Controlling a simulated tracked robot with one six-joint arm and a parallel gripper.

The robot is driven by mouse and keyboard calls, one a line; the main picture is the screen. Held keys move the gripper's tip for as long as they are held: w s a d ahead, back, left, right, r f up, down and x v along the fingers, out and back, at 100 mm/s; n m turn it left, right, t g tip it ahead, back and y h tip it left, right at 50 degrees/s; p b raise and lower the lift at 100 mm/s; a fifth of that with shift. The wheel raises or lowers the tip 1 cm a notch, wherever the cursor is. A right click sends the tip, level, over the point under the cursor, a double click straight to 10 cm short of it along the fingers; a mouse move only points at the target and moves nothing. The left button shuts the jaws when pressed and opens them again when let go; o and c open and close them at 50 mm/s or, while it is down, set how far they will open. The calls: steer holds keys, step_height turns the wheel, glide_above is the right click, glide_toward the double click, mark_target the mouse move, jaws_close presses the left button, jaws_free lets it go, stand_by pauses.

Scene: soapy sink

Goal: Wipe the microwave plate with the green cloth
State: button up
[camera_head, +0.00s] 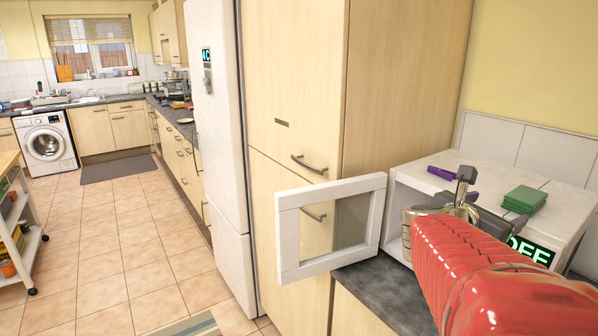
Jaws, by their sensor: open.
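The white microwave (562,188) stands on the dark counter at the right, with its door (281,235) swung open to the left. A green folded cloth (524,199) lies on top of the microwave, toward the right. My gripper (466,190) is open and in front of the microwave's upper front edge, left of the cloth and apart from it in the picture. My red arm reaches in from the lower right and covers much of the microwave's front and opening. The microwave plate cannot be made out; the inside is mostly hidden.
A purple item (441,173) lies on the microwave top, behind my gripper. A tall wooden cabinet (290,90) and a white fridge (215,130) stand to the left. The open door juts out over the dark counter (385,291).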

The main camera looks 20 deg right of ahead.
mark_target(523, 197)
steer(key=shift+s+d+r+n+h, duration=0.3)
steer(key=shift+s+d+n, duration=0.1)
steer(key=shift+s+d, duration=0.1)
steer(key=shift+x, duration=4.3)
steer(key=shift+x, duration=2.6)
steer(key=shift+f, duration=0.15)
steer(key=shift+w, duration=0.1)
steer(key=shift+c, duration=0.2)
